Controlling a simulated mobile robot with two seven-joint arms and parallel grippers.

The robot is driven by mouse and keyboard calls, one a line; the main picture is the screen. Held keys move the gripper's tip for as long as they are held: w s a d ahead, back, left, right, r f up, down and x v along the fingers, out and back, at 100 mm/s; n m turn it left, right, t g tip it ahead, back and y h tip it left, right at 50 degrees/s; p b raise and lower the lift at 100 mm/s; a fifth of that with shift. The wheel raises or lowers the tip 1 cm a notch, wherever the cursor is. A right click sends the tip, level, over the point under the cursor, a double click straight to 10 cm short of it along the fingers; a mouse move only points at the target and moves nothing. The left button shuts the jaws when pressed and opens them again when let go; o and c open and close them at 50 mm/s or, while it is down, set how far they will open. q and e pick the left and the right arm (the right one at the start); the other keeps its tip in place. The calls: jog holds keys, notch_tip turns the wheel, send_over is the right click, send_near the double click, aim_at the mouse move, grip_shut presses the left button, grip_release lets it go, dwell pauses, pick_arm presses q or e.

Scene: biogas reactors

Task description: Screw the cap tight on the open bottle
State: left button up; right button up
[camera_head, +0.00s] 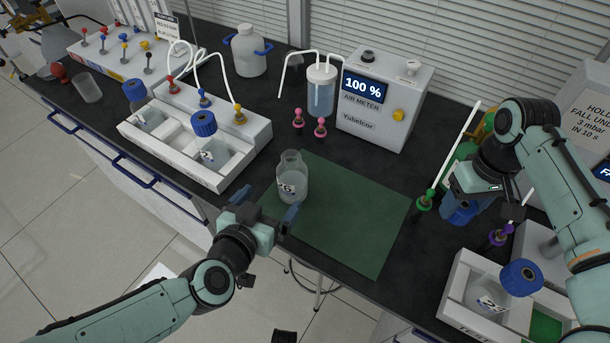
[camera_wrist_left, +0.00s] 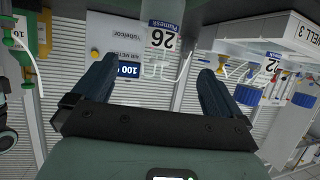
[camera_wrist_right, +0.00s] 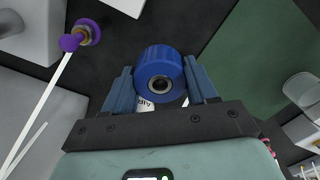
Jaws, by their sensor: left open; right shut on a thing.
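The open bottle (camera_head: 291,180) is clear glass with a numbered label and a bare neck. It stands upright on the green mat (camera_head: 350,225), near its upper left corner. My left gripper (camera_head: 274,203) is open just in front of the bottle; its fingers do not close on it. In the left wrist view the bottle (camera_wrist_left: 163,40) shows upside down, beyond and between the fingertips. My right gripper (camera_wrist_right: 158,72) is shut on a blue cap (camera_wrist_right: 158,62) with a hole in its middle. In the head view this gripper (camera_head: 462,200) is right of the mat, above the bench.
A white tray (camera_head: 180,160) with blue-capped bottles is at left. The air meter (camera_head: 385,100) and a clear cylinder (camera_head: 321,92) stand behind the mat. Another tray (camera_head: 452,290) with a blue-capped bottle is at lower right. Colored tube fittings (camera_head: 424,203) stand near my right gripper. Most of the mat is clear.

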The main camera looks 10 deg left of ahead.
aim_at(284, 183)
jog(key=shift+r+p, duration=0.45)
jog(key=shift+r, duration=0.05)
pick_arm(q)
jog(key=p+x, duration=0.4)
jog(key=shift+w, duration=0.15)
pick_arm(e)
jog(key=r, duration=0.4)
jog(key=shift+w+r, duration=0.15)
jog(key=shift+w, duration=0.05)
pick_arm(q)
jog(key=shift+x, duration=1)
jog(key=shift+w+f, duration=0.2)
jog(key=shift+w, duration=0.05)
jog(key=shift+x, duration=2.7)
jog(key=shift+s+d, duration=0.1)
jog(key=shift+d, duration=0.1)
